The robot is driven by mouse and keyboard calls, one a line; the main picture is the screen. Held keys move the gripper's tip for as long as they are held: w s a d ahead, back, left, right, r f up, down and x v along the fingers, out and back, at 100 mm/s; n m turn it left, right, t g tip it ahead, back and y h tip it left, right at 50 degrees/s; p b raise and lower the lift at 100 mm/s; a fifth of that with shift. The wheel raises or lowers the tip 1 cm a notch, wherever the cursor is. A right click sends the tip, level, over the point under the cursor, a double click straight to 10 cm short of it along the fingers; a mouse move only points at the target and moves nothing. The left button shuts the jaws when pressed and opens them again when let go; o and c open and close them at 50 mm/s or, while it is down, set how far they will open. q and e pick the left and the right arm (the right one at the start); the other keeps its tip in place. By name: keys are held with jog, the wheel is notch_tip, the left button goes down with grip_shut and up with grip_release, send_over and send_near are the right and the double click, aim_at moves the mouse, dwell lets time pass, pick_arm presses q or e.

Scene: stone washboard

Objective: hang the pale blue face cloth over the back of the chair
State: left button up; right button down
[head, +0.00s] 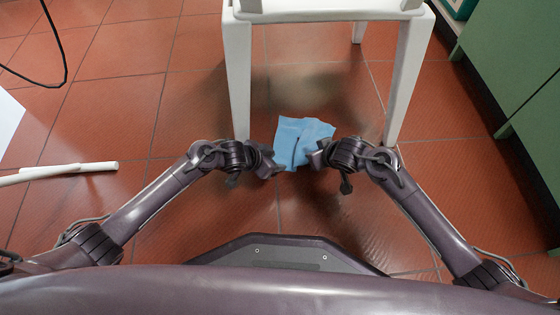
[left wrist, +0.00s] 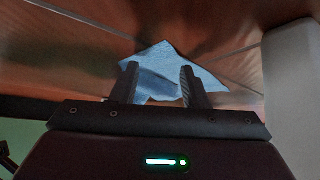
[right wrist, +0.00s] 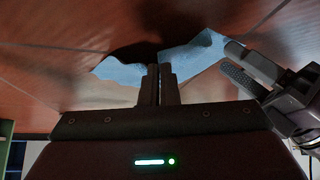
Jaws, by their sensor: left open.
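The pale blue face cloth (head: 303,132) lies crumpled low over the tiled floor, below and between the near legs of the white chair (head: 237,80). Only the chair's legs, seat edge and two upright stubs show; the top of its back is out of frame. My left gripper (head: 275,166) is open at the cloth's left side. In the left wrist view the cloth (left wrist: 160,60) shows between and beyond the parted fingers. My right gripper (head: 315,158) is closed at the cloth's right edge. In the right wrist view the cloth (right wrist: 190,58) meets its fingertips, which appear to pinch it.
A white pipe-like object (head: 70,170) lies on the floor at left, with a black cable (head: 62,60) above it. Green cabinets (head: 510,60) stand at right. The chair's legs rise close beyond both grippers. Floor between them is otherwise clear.

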pick_arm(q)
jog(key=shift+w+d+f, duration=0.1)
jog(key=shift+d+f, duration=0.1)
jog(key=shift+f, duration=0.1)
jog(key=shift+c, duration=0.5)
grip_shut()
jog(key=shift+r, duration=2.5)
